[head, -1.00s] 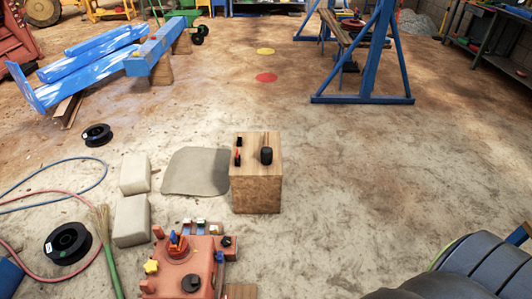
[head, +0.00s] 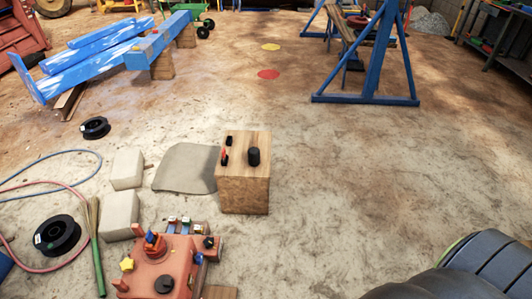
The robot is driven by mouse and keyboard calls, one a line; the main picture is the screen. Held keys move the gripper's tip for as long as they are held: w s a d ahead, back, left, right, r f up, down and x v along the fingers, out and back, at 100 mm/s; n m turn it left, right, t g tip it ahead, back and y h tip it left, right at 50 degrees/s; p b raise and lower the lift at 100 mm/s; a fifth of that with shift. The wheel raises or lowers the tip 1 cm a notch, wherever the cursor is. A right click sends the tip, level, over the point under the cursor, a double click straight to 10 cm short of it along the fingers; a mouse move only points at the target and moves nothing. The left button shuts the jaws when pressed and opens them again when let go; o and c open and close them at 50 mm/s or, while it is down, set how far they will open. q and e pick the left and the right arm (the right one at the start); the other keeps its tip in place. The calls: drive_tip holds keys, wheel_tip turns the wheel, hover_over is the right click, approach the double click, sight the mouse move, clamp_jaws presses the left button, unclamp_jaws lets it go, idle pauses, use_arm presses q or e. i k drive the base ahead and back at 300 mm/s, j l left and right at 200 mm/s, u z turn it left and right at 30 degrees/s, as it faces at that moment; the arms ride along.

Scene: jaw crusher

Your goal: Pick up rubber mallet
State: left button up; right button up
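No mallet can be made out for certain. A short black cylinder (head: 253,157) stands upright on top of a wooden block (head: 244,188) in the middle of the head view; it may be the mallet's head, but no handle shows. A small red and black item (head: 224,157) and a small black piece (head: 228,141) sit on the same block, left of the cylinder.
An orange machine part (head: 165,262) with small fittings is in front of the block. Pale blocks (head: 120,216), a grey mat (head: 186,168), black spools (head: 59,236) and hoses lie left. A dark ribbed shape (head: 480,268) fills the bottom right. Floor right of the block is clear.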

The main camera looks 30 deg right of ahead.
sight(254, 152)
drive_tip(key=i+l+u, duration=0.1)
drive_tip(key=l, duration=0.5)
drive_tip(key=i+l+u, duration=0.1)
drive_tip(key=l, duration=0.5)
drive_tip(key=i+l+u, duration=0.15)
drive_tip(key=l, duration=0.45)
drive_tip(key=i+l+u, duration=0.1)
drive_tip(key=l, duration=0.55)
drive_tip(key=i, duration=0.05)
